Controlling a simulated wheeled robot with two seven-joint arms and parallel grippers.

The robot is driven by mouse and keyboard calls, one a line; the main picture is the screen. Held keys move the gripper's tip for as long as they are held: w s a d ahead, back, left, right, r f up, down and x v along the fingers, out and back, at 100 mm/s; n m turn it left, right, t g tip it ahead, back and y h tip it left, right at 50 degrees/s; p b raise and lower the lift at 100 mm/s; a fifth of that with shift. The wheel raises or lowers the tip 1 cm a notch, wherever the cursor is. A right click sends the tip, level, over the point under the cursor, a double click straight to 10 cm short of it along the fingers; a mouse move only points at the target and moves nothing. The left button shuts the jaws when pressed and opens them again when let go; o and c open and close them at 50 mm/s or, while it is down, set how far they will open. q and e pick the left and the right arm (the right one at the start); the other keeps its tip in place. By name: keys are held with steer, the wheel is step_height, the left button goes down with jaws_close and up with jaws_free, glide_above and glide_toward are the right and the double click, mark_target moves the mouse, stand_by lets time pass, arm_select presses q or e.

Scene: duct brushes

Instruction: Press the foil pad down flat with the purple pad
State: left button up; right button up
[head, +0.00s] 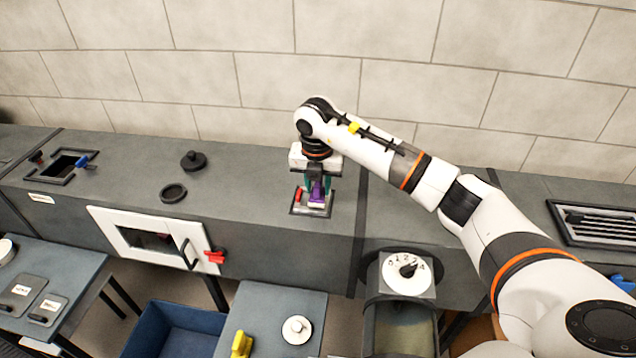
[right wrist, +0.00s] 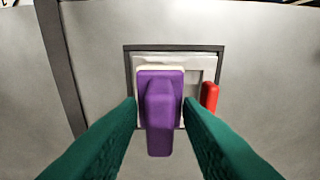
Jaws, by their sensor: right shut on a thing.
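My right gripper (right wrist: 161,106) is shut on the purple pad (right wrist: 160,118), with its green fingers on either side of the grip. The purple pad also shows in the head view (head: 317,194). It has a pale face along its edge and is over the silver foil pad (right wrist: 205,66), which lies in a dark square frame. The purple pad hides much of the foil pad, and I cannot tell whether the two touch. A red handle (right wrist: 210,96) is at the frame's right side in the right wrist view. My left gripper is not in view.
The frame is set in a grey duct top (head: 250,215). A black knob (head: 193,160), a black ring (head: 173,193) and an open hatch with a blue lever (head: 83,161) are to the left. A dial (head: 407,272) is at the front right. The duct top around the frame is clear.

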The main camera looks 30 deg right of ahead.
steer(key=shift+s+f+b, duration=0.1)
steer(key=shift+f+b, duration=0.4)
steer(key=shift+f, duration=0.15)
stand_by(1.5)
steer(key=shift+r+p, duration=0.7)
steer(key=shift+r, duration=0.25)
steer(key=shift+r+p, duration=1.5)
steer(key=shift+r, duration=1.2)
steer(key=shift+f, duration=0.15)
steer(key=shift+w+d+f+b, duration=0.1)
steer(key=shift+w+f+b, duration=0.1)
steer(key=shift+f+b, duration=0.65)
steer(key=shift+w+d+f+b, duration=0.2)
steer(key=shift+f+b, duration=0.45)
steer(key=shift+f, duration=0.4)
steer(key=shift+w+d+f+b, duration=0.1)
steer(key=shift+w+f+b, duration=0.1)
steer(key=shift+f+b, duration=0.65)
steer(key=shift+s+f+b, duration=0.1)
steer(key=shift+f+b, duration=0.25)
steer(key=shift+f, duration=0.4)
